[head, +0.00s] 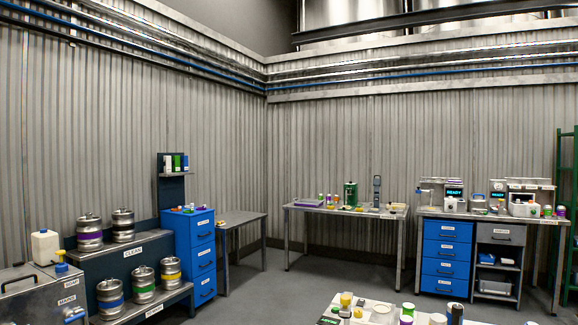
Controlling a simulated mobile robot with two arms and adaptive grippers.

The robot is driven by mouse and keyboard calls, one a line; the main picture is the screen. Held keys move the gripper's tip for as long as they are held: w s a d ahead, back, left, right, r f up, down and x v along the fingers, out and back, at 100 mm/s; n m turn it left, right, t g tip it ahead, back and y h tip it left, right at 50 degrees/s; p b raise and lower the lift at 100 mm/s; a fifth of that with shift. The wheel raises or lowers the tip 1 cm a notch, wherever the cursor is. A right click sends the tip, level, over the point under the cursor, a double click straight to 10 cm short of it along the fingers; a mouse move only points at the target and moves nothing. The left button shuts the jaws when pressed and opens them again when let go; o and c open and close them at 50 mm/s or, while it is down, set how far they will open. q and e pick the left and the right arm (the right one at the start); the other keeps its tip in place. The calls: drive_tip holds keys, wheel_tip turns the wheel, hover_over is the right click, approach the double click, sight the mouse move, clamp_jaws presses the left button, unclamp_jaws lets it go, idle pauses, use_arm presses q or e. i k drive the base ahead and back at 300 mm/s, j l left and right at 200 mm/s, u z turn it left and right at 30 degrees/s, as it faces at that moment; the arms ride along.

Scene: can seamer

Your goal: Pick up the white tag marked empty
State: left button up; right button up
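I cannot make out a loose white tag marked empty. A white label (154,311) sits on the front edge of the lower keg shelf at left, but its lettering is too small to read. A similar label above it on the rack (133,251) appears to read CLEAN. Small items on the tables are too small to tell apart. Neither of my grippers is in view.
Steel kegs (122,225) stand on a two-level rack at left. A cluttered table (300,207) and a machine bench (540,219) line the back. A nearer table (380,300) holds several items. The middle floor is clear.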

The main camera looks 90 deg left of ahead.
sight(167, 169)
drive_tip(key=u, duration=3.6)
drive_tip(key=i+j+u, duration=0.25)
drive_tip(key=i, duration=0.15)
drive_tip(key=i+j+u, duration=0.15)
drive_tip(key=i+u, duration=0.15)
drive_tip(key=i+j, duration=0.1)
drive_tip(key=i, duration=0.55)
drive_tip(key=i+j+z, duration=0.1)
drive_tip(key=i, duration=0.55)
drive_tip(key=i+l+z, duration=0.2)
drive_tip(key=i+z, duration=0.6)
drive_tip(key=z, duration=0.2)
drive_tip(key=i+j+z, duration=0.1)
drive_tip(key=i+z, duration=0.4)
drive_tip(key=i+u, duration=0.1)
drive_tip(key=i, duration=0.5)
drive_tip(key=i+l, duration=0.2)
drive_tip(key=i, duration=0.4)
drive_tip(key=i+j, duration=0.2)
drive_tip(key=i, duration=0.25)
drive_tip(key=i+j, duration=0.2)
drive_tip(key=i, duration=0.2)
drive_tip(key=i+j, duration=0.15)
drive_tip(key=i, duration=0.3)
drive_tip(key=j+u, duration=0.05)
